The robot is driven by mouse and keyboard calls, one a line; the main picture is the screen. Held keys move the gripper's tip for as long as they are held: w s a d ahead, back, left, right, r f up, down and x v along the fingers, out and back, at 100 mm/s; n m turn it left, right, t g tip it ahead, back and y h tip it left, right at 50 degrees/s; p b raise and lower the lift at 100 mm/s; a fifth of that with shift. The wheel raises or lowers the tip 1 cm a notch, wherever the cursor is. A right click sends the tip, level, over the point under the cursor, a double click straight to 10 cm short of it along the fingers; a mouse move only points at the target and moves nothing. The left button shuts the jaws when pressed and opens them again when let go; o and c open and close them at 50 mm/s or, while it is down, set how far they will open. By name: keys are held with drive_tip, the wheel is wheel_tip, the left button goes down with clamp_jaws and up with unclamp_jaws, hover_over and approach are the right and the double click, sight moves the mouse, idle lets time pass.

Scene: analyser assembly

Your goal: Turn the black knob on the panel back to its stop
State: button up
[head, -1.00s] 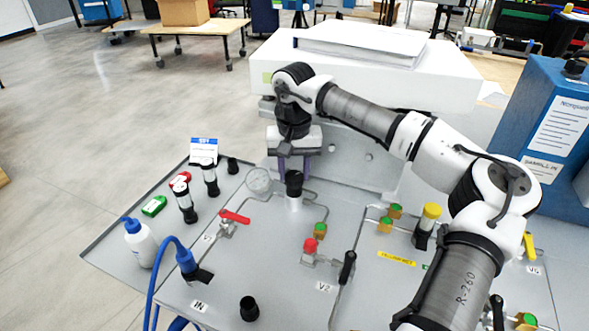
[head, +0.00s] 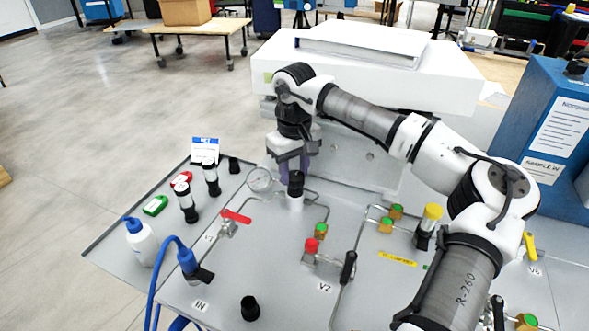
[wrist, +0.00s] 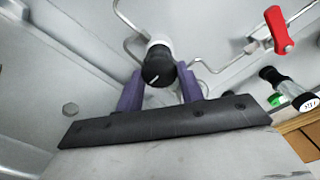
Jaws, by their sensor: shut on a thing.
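The black knob (head: 296,185) tops a short white cylinder on the grey panel (head: 268,250), below my gripper in the head view. In the wrist view the knob (wrist: 158,68) shows its round black face with a short white mark pointing down and left. My gripper (head: 294,168) points down from above, its purple fingers on either side of the knob. In the wrist view my gripper (wrist: 159,75) has one finger left and one right of the knob, shut on it. The exact finger contact is partly hidden.
A round clear gauge (head: 260,180) stands just left of the knob. A red-handled valve (head: 235,216) and thin metal pipes lie close in front. A white box (head: 440,80) rises behind. Black-capped vials (head: 186,203) and a white bottle (head: 142,242) stand at the left.

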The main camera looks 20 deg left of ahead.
sight(294, 174)
idle(0.3)
drive_tip(key=o, duration=1)
wheel_tip(294, 174, up, 14)
drive_tip(key=shift+f+b, duration=0.1)
drive_tip(key=shift+b, duration=0.4)
